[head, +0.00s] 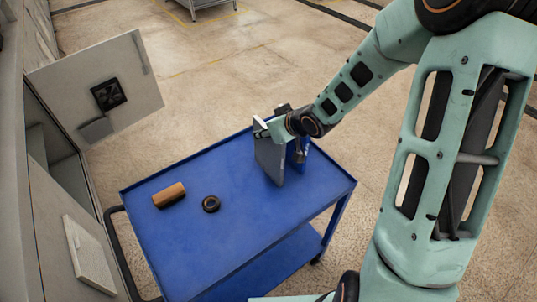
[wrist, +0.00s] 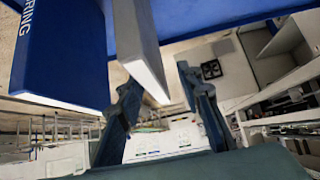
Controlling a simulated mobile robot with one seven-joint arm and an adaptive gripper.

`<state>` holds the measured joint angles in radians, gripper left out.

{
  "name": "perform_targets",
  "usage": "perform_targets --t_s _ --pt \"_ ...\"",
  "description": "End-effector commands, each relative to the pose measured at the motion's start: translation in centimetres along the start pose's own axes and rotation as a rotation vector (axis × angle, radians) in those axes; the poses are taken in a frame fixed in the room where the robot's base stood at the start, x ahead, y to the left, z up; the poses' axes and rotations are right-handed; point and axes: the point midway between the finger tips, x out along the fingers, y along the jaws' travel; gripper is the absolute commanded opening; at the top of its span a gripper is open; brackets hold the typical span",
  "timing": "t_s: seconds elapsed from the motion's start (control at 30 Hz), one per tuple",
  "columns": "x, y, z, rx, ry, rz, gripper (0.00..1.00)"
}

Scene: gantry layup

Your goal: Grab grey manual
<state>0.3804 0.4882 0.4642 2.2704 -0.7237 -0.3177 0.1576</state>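The grey manual (head: 268,158) stands upright on the blue cart, near its far right side. In the wrist view the grey manual (wrist: 127,30) reaches down between the two dark fingers of my gripper (wrist: 157,78). The fingers are apart, with a visible gap between the manual and the right finger. The left finger is close to the manual; I cannot tell whether it touches. In the head view my gripper (head: 268,124) is at the manual's top edge, partly hidden by the wrist.
A blue manual (head: 301,153) with white lettering stands right beside the grey one; it also shows in the wrist view (wrist: 62,45). A brown roll (head: 169,195) and a dark ring (head: 211,204) lie on the cart (head: 245,240). An open cabinet door (head: 100,85) is at left.

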Motion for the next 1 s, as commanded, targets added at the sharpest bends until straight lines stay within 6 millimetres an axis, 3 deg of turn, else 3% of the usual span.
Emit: perform_targets --t_s 0.4,0.73,1.0 --pt "4.6 0.4 0.2 0.001 -0.002 -0.002 0.33" --pt "5.3 0.6 0.2 0.001 -0.001 0.001 0.33" --pt "5.3 0.6 0.2 0.001 -0.001 0.001 0.06"
